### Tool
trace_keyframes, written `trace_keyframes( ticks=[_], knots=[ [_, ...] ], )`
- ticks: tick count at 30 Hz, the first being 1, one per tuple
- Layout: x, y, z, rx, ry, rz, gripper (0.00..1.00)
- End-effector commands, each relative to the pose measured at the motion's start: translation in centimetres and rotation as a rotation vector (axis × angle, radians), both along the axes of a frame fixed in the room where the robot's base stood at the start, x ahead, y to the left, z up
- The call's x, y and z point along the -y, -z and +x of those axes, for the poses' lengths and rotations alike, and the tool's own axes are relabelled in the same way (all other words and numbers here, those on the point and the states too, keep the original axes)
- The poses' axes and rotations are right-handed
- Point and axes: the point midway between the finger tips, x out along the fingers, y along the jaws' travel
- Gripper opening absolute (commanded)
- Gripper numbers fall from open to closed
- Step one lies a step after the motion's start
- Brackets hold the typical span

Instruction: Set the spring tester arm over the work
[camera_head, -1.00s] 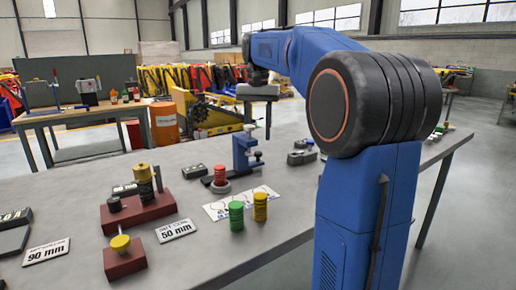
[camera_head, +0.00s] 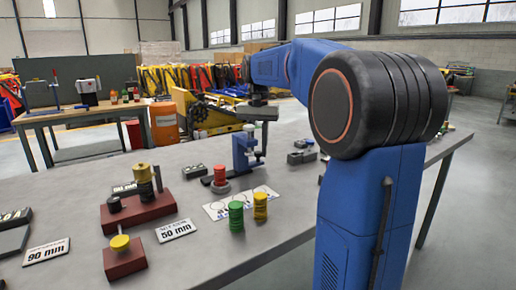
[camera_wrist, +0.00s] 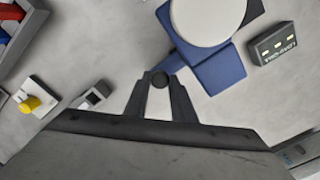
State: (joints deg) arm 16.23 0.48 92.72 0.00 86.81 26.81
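The blue spring tester (camera_head: 243,146) stands upright on the table, and its blue body (camera_wrist: 215,70) shows in the wrist view, partly under a pale round disc (camera_wrist: 207,18). A small round black knob (camera_wrist: 160,80) lies at the tester's near end. My gripper (camera_wrist: 160,76) has its two fingers apart, one on each side of the knob. I cannot tell whether they touch it. In the head view my gripper (camera_head: 257,122) is directly over the tester. A red stack (camera_head: 220,175) on a grey round base is beside the tester's foot.
Green (camera_head: 236,216) and yellow (camera_head: 260,206) stacks stand in front on a white card. A red stand (camera_head: 138,211) and a 50 mm sign (camera_head: 175,230) are to the left. A display box (camera_head: 195,171) is close left of the tester.

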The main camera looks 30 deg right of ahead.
Motion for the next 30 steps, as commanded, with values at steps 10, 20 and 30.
trace_keyframes(
  ticks=[10,20,30],
  knots=[
    [-2.5,0.0,0.0,0.001,-0.004,0.001,0.0],
    [-8.4,0.0,-0.2,0.001,-0.005,0.0,0.0],
    [-10.5,-0.1,-0.3,0.001,0.0,0.001,0.0]
  ],
)
